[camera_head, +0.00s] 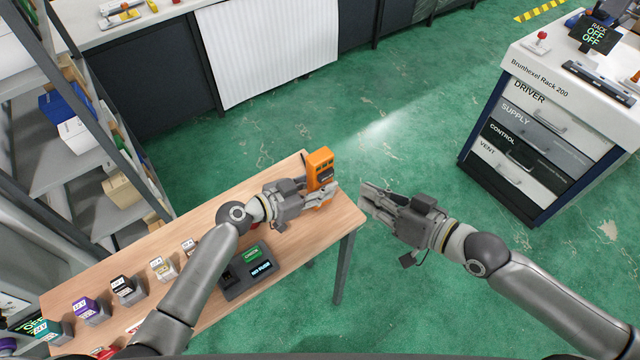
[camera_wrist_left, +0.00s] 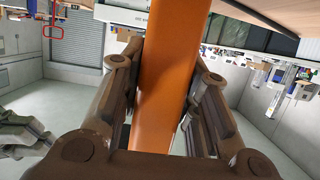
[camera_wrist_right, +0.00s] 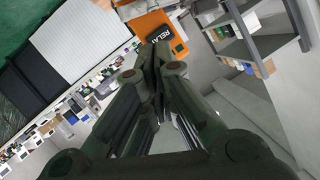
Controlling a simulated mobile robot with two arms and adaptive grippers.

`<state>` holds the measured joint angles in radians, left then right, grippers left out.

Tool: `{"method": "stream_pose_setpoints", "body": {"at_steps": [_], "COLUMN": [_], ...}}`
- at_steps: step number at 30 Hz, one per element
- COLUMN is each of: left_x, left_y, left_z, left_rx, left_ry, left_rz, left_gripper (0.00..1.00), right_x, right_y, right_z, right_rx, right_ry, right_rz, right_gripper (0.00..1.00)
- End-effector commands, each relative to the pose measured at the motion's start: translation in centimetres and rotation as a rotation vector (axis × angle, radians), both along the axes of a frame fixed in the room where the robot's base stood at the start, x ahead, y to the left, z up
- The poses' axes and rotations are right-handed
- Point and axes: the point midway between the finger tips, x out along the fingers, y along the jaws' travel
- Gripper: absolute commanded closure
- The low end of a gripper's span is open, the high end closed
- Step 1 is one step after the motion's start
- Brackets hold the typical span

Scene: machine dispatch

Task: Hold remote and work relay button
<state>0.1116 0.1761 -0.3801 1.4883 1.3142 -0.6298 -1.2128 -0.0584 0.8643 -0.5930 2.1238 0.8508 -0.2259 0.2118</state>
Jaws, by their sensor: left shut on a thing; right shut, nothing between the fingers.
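The orange remote (camera_head: 320,172) is upright above the far right corner of the wooden table in the head view. My left gripper (camera_head: 322,192) is shut on it; in the left wrist view the orange body (camera_wrist_left: 165,75) stands between the two fingers. My right gripper (camera_head: 366,193) is shut and empty, a short gap to the right of the remote, its fingers pointing toward it. In the right wrist view the remote (camera_wrist_right: 150,24) shows beyond the fingertips, with a dark label reading "RELA". The relay button itself cannot be made out.
Green floor between is clear.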

Motion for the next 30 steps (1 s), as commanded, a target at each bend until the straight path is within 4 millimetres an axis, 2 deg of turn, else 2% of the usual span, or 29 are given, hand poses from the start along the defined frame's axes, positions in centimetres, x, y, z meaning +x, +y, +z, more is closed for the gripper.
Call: {"method": "stream_pose_setpoints", "body": {"at_steps": [11, 16, 20, 24, 30], "left_x": [0.0, 0.0, 0.0, 0.0, 0.0], "left_y": [0.0, 0.0, 0.0, 0.0, 0.0], "left_z": [0.0, 0.0, 0.0, 0.0, 0.0], "left_rx": [0.001, 0.0, 0.001, 0.001, 0.001], "left_ry": [0.001, 0.0, 0.001, 0.001, 0.001], "left_rz": [0.0, 0.0, 0.0, 0.0, 0.0], "left_gripper": [0.98, 0.98, 0.98, 0.98, 0.98], "right_x": [0.0, 0.0, 0.1, 0.4, 0.2], "right_y": [0.0, 0.9, 2.4, 3.5, 3.1], "right_z": [0.0, 0.0, 0.4, 0.7, 0.0], "right_rx": [0.002, 0.106, 0.339, 0.686, 1.181], "right_ry": [0.001, 0.035, 0.108, 0.214, 0.341], "right_rz": [-0.001, -0.038, -0.126, -0.267, -0.49], "right_gripper": [1.0, 1.0, 1.0, 1.0, 1.0]}}
